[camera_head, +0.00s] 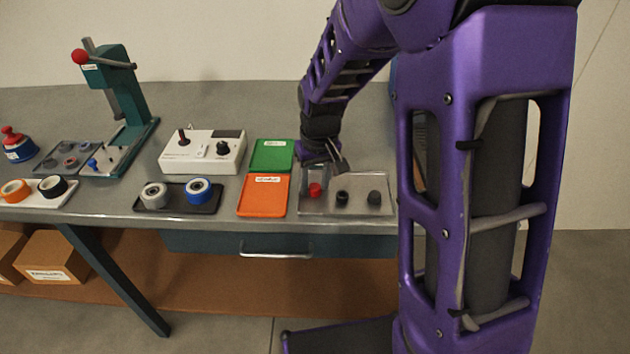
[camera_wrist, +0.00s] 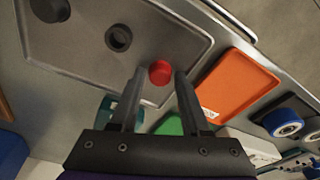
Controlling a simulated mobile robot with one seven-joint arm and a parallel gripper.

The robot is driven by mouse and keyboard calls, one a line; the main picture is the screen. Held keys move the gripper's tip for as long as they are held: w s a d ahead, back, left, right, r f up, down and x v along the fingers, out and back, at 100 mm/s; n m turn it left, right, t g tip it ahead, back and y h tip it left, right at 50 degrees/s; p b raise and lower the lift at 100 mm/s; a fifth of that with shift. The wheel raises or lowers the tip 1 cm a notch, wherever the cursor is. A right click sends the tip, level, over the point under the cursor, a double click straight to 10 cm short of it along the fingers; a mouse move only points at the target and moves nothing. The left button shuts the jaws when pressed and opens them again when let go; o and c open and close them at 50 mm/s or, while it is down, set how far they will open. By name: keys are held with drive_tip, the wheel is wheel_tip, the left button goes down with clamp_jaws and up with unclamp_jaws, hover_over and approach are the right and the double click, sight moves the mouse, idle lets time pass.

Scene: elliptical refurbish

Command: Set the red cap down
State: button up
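The red cap (camera_head: 315,189) is at the left end of the grey metal tray (camera_head: 350,209), beside two dark round caps. In the wrist view the red cap (camera_wrist: 160,72) shows between my two fingertips, near the rim of the tray (camera_wrist: 185,28). In the head view my gripper (camera_head: 317,176) is directly over the cap. Whether the cap's underside touches the tray is hard to tell.
Left of the tray are an orange tray (camera_head: 263,196) and a green tray (camera_head: 272,155), both empty. Farther left are a dark tray (camera_head: 178,208) with two wheels, a white control box (camera_head: 203,151) and a teal press (camera_head: 124,90). Two dark caps (camera_head: 358,197) stand close by.

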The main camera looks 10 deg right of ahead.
wheel_tip(320, 180, up, 12)
drive_tip(key=s+p, duration=0.1)
drive_tip(key=p, duration=0.1)
drive_tip(key=shift+s+d+r, duration=0.15)
drive_tip(key=shift+s+d, duration=0.05)
drive_tip(key=shift+s, duration=0.2)
